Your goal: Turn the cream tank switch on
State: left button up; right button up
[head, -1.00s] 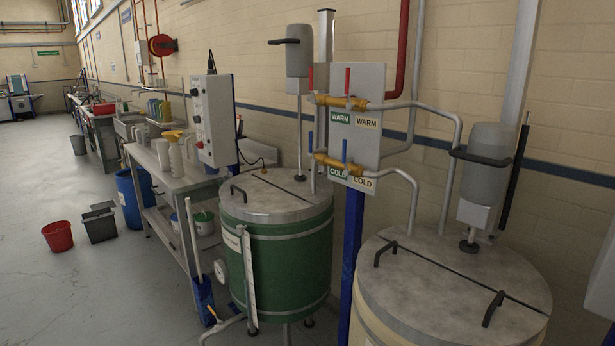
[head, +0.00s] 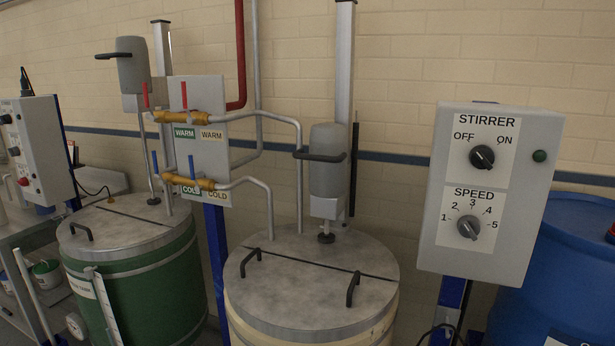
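The cream tank (head: 310,285) stands at the centre bottom of the head view, with a grey lid and two black handles. To its right is a grey control box (head: 490,190) labelled STIRRER and SPEED. A dark green lamp (head: 540,156) is to the right of ON. Neither of my grippers is in view.
A green tank (head: 135,270) stands on the left, with another control box (head: 38,150) beyond it. Between the tanks is a warm and cold valve panel (head: 202,135). A grey stirrer motor (head: 327,160) rises over the cream tank. A blue barrel (head: 560,270) stands behind the control box.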

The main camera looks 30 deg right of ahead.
aim_at(482, 156)
jog(key=z, duration=1.75)
